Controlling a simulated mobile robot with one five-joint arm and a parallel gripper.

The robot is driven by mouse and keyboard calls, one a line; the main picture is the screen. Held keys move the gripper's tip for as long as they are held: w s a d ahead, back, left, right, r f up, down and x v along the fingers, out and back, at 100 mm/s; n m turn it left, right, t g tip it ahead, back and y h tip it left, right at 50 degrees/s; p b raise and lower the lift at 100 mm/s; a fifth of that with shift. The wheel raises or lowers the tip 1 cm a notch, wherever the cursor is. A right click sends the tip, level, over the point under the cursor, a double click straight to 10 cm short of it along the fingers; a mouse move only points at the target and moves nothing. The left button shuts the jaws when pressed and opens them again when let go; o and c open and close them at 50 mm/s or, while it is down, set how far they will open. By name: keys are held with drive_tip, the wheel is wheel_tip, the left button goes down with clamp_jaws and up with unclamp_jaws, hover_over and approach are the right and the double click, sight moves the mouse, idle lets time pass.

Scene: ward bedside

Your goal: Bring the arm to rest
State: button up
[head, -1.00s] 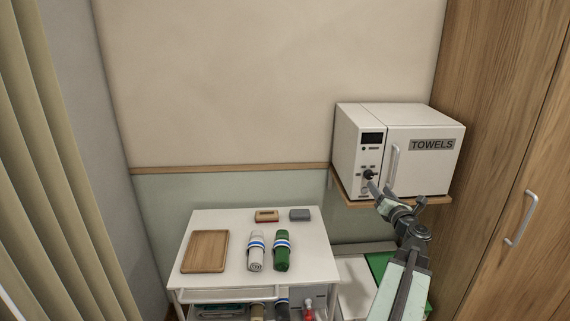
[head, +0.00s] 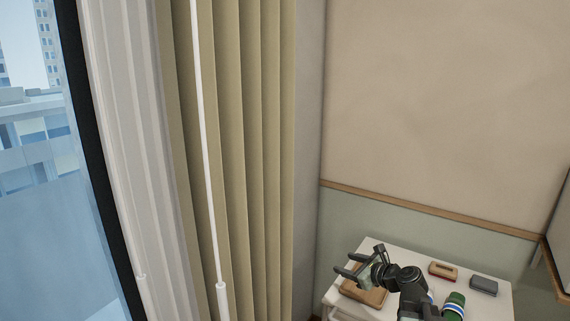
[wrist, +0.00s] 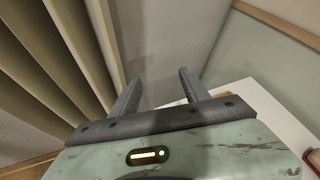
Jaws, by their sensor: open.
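My gripper (head: 358,262) is open and empty, in front of the left side of the white trolley top (head: 395,250) in the head view. It covers part of a wooden tray (head: 372,297) on that top. In the wrist view, my gripper's two fingers (wrist: 158,92) stand apart with nothing between them. They point toward the grey wall and the curtain (wrist: 45,55). My arm comes up from the bottom of the head view and hides part of the trolley.
A beige curtain (head: 245,150) and a window (head: 40,200) stand to the left. The wall above the trolley is bare.

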drive_tip(key=s+a+f+n+g, duration=0.35)
drive_tip(key=a+f+n, duration=0.2)
drive_tip(key=a, duration=0.25)
drive_tip(key=s+a+f+n+g, duration=0.3)
drive_tip(key=s+a+f+n, duration=0.1)
drive_tip(key=a+n, duration=0.3)
drive_tip(key=s+d+f+n+g+h, duration=0.5)
drive_tip(key=s+d+n, duration=0.4)
drive_tip(key=n, duration=0.5)
drive_tip(key=shift+s+f+h, duration=0.3)
drive_tip(key=shift+s+h, duration=0.4)
drive_tip(key=shift+h, duration=0.1)
drive_tip(key=c, duration=0.4)
